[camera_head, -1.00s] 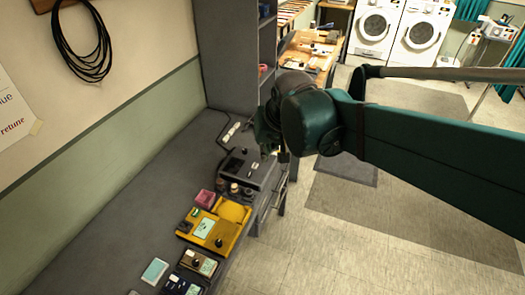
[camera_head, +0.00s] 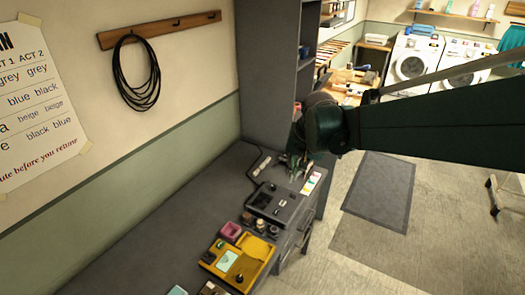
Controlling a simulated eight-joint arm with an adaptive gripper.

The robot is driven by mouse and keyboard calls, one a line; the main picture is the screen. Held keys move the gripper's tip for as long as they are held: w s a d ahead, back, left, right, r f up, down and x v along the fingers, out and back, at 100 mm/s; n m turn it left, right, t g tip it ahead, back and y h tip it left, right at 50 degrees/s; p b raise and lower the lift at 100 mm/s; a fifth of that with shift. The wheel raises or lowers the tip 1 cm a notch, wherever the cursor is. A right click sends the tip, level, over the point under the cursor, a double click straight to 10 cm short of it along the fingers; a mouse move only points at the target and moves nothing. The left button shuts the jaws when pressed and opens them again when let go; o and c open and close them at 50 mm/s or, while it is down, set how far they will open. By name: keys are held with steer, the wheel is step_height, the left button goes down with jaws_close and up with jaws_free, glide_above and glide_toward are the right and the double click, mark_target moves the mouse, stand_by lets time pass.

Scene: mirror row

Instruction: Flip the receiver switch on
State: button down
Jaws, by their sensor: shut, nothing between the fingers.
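A dark grey box (camera_head: 275,203) with small controls on top sits on the grey bench, and I cannot tell for certain whether it is the receiver. Its switch positions are too small to read. A yellow unit (camera_head: 240,262) with a pale panel and a black knob sits nearer. My gripper (camera_head: 297,176) is shut and empty, just beyond the dark box, beside a white card with coloured patches (camera_head: 312,183). My dark green arm comes in from the right. The gripper's height above the bench is hard to judge.
A power strip (camera_head: 259,165) with a cable lies behind the dark box. A pink box (camera_head: 230,229) and small dark jars (camera_head: 260,224) stand between the dark box and the yellow unit. A tall grey shelf (camera_head: 268,75) rises at the bench's far end. The bench's left side (camera_head: 165,225) is clear.

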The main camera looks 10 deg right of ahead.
steer(key=w+d+f+m+g+p, duration=0.1)
steer(key=w+d+f+m+p, duration=0.15)
steer(key=w, duration=0.45)
steer(key=m+g+y+p, duration=0.1)
steer(key=p, duration=0.1)
glide_above(289, 196)
steer(key=s+d, duration=0.2)
step_height(289, 196, down, 7)
steer(key=shift+w, duration=0.15)
steer(key=shift+w+a+f+b, duration=0.2)
steer(key=shift+f, duration=2.1)
steer(key=shift+w+a+f+b, duration=0.25)
steer(key=shift+f, duration=2)
steer(key=shift+w+a+f+b, duration=0.2)
steer(key=shift+f, duration=2.1)
steer(key=shift+w+a+f+g+h+b, duration=0.2)
steer(key=shift+f+g+h+b, duration=0.2)
steer(key=shift+f+g+b, duration=0.15)
steer(key=shift+s+r, duration=0.1)
steer(key=shift+r, duration=0.05)
